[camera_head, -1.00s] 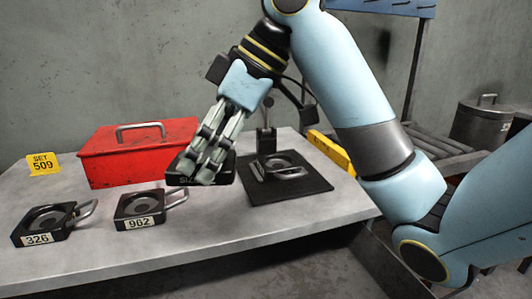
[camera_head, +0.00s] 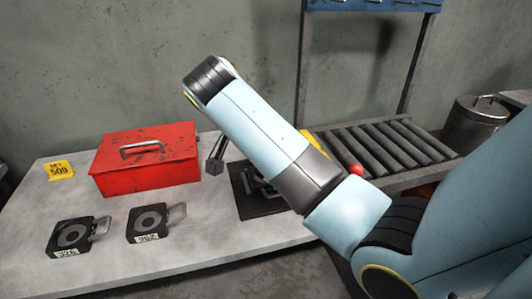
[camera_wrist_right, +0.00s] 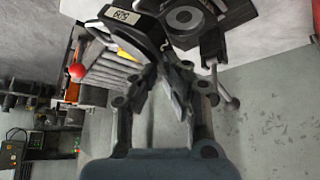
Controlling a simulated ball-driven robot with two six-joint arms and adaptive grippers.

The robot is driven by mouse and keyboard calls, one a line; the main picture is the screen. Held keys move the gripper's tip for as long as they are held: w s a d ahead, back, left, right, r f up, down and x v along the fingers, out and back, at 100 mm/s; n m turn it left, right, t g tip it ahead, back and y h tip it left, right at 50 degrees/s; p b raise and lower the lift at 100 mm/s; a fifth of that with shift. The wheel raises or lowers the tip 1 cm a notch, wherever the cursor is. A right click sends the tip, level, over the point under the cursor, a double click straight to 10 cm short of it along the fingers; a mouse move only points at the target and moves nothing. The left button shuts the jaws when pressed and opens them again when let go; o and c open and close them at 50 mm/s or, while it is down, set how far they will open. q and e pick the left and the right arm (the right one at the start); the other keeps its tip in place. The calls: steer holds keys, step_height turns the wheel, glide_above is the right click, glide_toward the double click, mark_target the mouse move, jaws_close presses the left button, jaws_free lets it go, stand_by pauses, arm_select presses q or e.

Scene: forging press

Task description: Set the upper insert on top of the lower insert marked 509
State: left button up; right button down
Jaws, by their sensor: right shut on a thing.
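My right gripper (camera_wrist_right: 160,95) shows in the wrist view, shut on a dark block, which I take to be the upper insert (camera_wrist_right: 135,38). Close by at the top is a white label reading 509 (camera_wrist_right: 121,14), upside down; I cannot tell whether it belongs to the held block or the piece below. A dark piece with a grey round disc (camera_wrist_right: 184,18) lies beside it on the black mat. The black mat (camera_head: 250,209) is partly covered by my arm. My left gripper is not in view.
Lower inserts marked 326 (camera_head: 70,236) and 962 (camera_head: 149,221) lie at the table's front left. A red toolbox (camera_head: 150,172) stands behind them, beside a yellow SET 509 sign (camera_head: 59,170). A roller conveyor (camera_head: 385,145) and red ball (camera_head: 356,170) are at the right.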

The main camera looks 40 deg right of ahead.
steer(key=s+d+m+g+p, duration=0.1)
steer(key=m, duration=0.1)
steer(key=s+d+r+m+g+p, duration=0.1)
steer(key=s+d+m+p, duration=0.1)
steer(key=s+d+r+m+g+p, duration=0.1)
steer(key=m+g+p, duration=0.1)
steer(key=m, duration=0.1)
steer(key=shift+s+d+y, duration=0.3)
steer(key=shift+d+y, duration=0.05)
steer(key=shift+y, duration=0.05)
steer(key=shift+s+d+m+g+p, duration=0.3)
steer(key=shift+m+p, duration=0.1)
steer(key=shift+p, duration=0.15)
steer(key=shift+s+f+m+y, duration=0.15)
steer(key=shift+s+m+y, duration=0.15)
steer(key=shift+s+m, duration=0.1)
